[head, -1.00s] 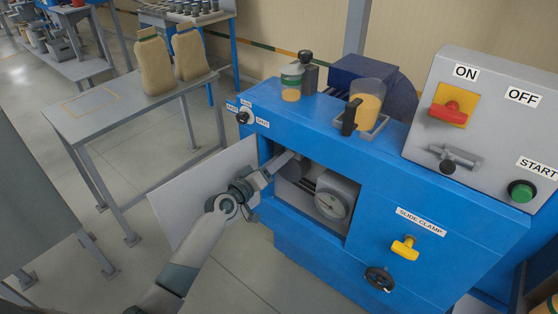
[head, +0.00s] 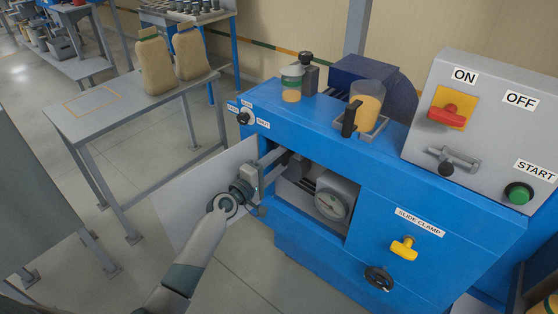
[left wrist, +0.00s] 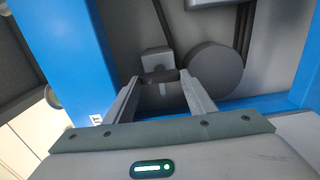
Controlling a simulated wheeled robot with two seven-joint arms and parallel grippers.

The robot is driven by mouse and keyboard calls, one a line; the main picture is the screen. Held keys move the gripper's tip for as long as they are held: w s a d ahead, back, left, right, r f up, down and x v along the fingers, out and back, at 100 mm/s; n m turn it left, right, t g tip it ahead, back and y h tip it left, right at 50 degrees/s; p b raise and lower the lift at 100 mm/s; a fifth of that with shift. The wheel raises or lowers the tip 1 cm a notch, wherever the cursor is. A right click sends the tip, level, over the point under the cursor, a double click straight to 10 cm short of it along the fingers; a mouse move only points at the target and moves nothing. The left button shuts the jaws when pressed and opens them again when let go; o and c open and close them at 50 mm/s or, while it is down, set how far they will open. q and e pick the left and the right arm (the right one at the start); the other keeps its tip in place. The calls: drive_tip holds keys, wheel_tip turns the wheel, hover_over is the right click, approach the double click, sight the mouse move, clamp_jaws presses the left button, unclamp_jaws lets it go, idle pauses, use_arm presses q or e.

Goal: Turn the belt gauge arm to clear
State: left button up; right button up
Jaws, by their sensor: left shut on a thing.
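The blue machine (head: 300,122) has an open compartment with a round dial gauge (head: 332,203) inside. My left gripper (head: 281,157) reaches into the upper left of this compartment. In the left wrist view my left gripper (left wrist: 160,82) has its two fingers closed on a short dark piece, which I take to be the belt gauge arm (left wrist: 159,76). A small grey block (left wrist: 155,60) sits just behind it. In the head view the fingers and the compartment edge largely hide the gripped part. My right gripper is not in view.
An open pale door panel (head: 190,205) hangs at the compartment's left, behind my left arm. A grey cylinder (left wrist: 215,72) sits close to the right of the fingers. A yellow slide clamp knob (head: 403,249) and a dark handwheel (head: 379,279) are lower right.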

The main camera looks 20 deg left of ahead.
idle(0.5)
use_arm(q)
drive_tip(key=o, duration=1)
drive_tip(key=shift+o, duration=0.2)
drive_tip(key=shift+s, duration=0.15)
drive_tip(key=b+v, duration=0.3)
drive_tip(key=v, duration=1.4)
drive_tip(key=shift+a, duration=0.1)
